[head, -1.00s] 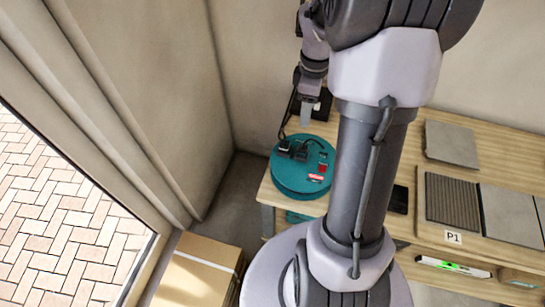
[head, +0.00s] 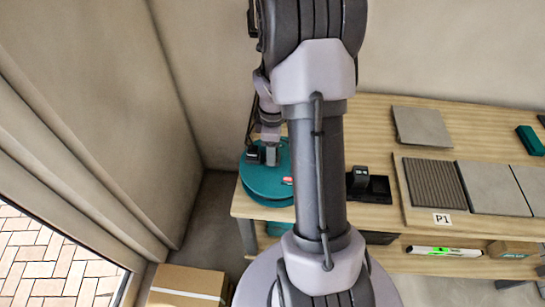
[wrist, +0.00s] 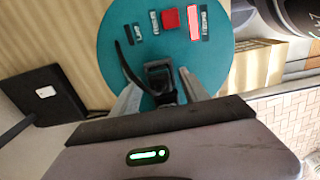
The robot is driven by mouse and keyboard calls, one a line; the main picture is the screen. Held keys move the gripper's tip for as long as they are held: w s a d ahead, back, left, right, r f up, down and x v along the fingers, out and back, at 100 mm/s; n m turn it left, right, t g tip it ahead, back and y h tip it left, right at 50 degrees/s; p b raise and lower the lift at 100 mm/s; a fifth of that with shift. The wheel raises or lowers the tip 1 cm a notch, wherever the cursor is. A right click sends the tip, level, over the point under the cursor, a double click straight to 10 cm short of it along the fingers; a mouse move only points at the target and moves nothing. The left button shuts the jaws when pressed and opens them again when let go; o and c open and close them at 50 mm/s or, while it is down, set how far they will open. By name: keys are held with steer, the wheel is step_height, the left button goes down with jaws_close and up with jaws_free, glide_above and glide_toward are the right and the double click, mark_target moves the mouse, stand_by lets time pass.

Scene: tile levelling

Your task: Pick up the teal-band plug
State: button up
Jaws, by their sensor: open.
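A round teal cable reel (head: 262,185) sits on the left end of the wooden table; its top fills the middle of the wrist view (wrist: 215,65). A black plug (wrist: 159,72) with a black cable is on the reel top, between the open fingers of my gripper (wrist: 158,82). I cannot make out a teal band on it. In the head view my gripper (head: 271,155) is low over the reel, beside a black plug (head: 253,154). I cannot tell whether the fingers touch the plug.
The reel top carries a red square (wrist: 170,19) and a red label (wrist: 194,22). A black tray (head: 376,190) holding a dark upright device (head: 358,178) stands right of my arm. Tiles (head: 490,187) lie further right. A cardboard box (head: 188,284) stands on the floor at lower left.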

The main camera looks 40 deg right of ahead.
steer(key=shift+r, duration=0.1)
jaws_close()
steer(key=shift+r, duration=0.3)
step_height(320, 180, up, 4)
steer(key=shift+f+p, duration=0.2)
steer(key=shift+p, duration=1.05)
steer(key=s+a+p, duration=0.2)
steer(key=s+a, duration=0.6)
steer(key=s, duration=0.5)
step_height(320, 180, up, 7)
steer(key=p, duration=0.5)
steer(key=shift+s, duration=0.4)
steer(key=shift+f, duration=0.15)
